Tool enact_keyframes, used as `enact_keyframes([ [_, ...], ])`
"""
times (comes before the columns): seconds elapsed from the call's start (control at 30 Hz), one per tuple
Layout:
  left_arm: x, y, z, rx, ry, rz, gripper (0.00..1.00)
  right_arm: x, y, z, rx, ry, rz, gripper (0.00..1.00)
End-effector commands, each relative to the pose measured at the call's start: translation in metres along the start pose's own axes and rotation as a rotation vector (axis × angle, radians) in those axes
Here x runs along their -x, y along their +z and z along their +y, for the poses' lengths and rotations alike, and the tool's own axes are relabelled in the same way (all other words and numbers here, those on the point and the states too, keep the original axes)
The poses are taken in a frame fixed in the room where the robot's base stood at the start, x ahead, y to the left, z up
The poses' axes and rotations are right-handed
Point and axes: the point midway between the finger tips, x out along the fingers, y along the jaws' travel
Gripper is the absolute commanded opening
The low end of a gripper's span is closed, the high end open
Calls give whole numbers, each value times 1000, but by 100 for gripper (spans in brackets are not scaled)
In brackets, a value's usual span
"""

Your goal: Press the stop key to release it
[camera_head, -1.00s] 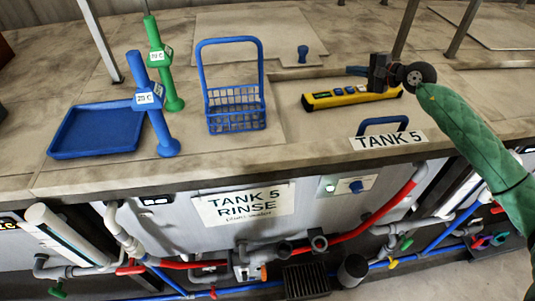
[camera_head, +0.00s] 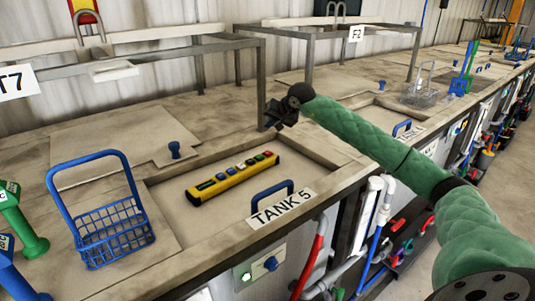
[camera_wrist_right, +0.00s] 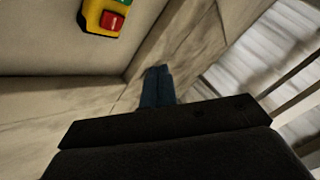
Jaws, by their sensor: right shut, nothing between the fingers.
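A yellow key box (camera_head: 232,179) with a row of coloured keys lies on the recessed lid of tank 5. A red key (camera_head: 268,154) sits at its far right end, with a green one beside it. In the right wrist view the same red key (camera_wrist_right: 113,20) shows at the top, bearing a small white mark too small to read. My right gripper (camera_head: 272,121) is shut and empty, apart from the box and beyond its red-key end, near a frame post. Its closed fingertips (camera_wrist_right: 157,75) point at the lid's edge. My left gripper is out of view.
A blue wire basket (camera_head: 112,232) stands left of the box. A blue handle (camera_head: 272,197) and the TANK 5 sign (camera_head: 282,208) are at the lid's front. A metal frame (camera_head: 262,80) rises close behind my gripper. A blue knob (camera_head: 174,150) stands behind.

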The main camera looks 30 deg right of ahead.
Motion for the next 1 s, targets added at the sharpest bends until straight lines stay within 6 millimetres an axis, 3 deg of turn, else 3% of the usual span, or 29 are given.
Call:
enact_keyframes([
  [0.6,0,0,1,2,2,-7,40,-45,33,32,-2,-2,-1,0],
  [0.7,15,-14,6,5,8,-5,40,-49,36,35,-1,-2,0,0],
  [1.0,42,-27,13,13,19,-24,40,-58,43,42,-1,-1,-1,0],
])
